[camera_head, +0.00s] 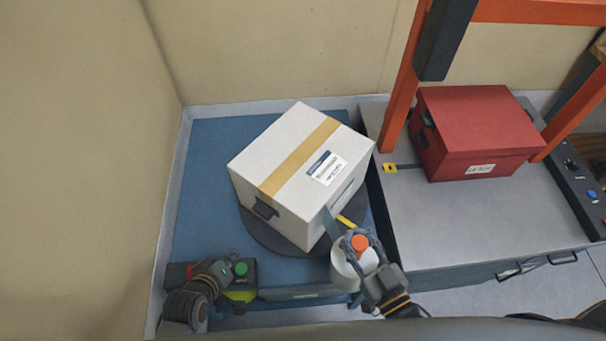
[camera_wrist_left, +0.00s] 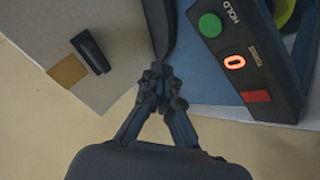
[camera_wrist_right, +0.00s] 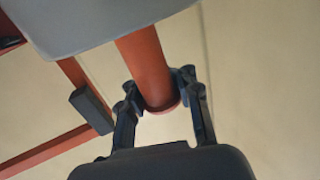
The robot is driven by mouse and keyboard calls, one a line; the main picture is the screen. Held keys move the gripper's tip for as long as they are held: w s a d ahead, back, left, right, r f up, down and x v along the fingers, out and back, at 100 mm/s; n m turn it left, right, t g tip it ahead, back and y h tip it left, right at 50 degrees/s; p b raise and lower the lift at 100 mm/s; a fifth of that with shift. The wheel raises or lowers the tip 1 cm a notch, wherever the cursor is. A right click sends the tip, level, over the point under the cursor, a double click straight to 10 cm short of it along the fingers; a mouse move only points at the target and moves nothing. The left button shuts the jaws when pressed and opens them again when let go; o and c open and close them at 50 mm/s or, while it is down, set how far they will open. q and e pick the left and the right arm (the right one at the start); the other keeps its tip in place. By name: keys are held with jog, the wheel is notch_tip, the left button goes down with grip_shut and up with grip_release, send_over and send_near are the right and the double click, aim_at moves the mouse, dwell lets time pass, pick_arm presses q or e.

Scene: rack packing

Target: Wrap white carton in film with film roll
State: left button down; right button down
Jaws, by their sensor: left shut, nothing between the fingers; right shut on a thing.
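The white carton (camera_head: 295,165) with a tan tape band and a label sits turned at an angle on a dark round turntable (camera_head: 262,232). The film roll (camera_head: 343,267) is a whitish roll with an orange end, near the carton's front corner. A strip of film (camera_head: 331,222) runs from the roll to the carton. My right gripper (camera_head: 358,245) is shut on the roll's orange core, which also shows in the right wrist view (camera_wrist_right: 148,75). My left gripper (camera_head: 226,268) is shut and empty by the control box (camera_head: 180,274), which has a green HOLD button (camera_wrist_left: 210,25) and a display reading 0.
A red bin (camera_head: 472,130) stands on the grey bench (camera_head: 450,215) at right, under an orange frame (camera_head: 400,85). Walls close off the left and back. A panel with knobs (camera_head: 575,175) lies at the far right. The blue mat (camera_head: 205,190) is bare left of the carton.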

aim_at(240, 271)
pick_arm(q)
jog(key=shift+r, duration=0.25)
jog(key=shift+f, duration=0.15)
jog(key=shift+f, duration=4.3)
jog(key=shift+f, duration=0.25)
jog(key=shift+f, duration=0.15)
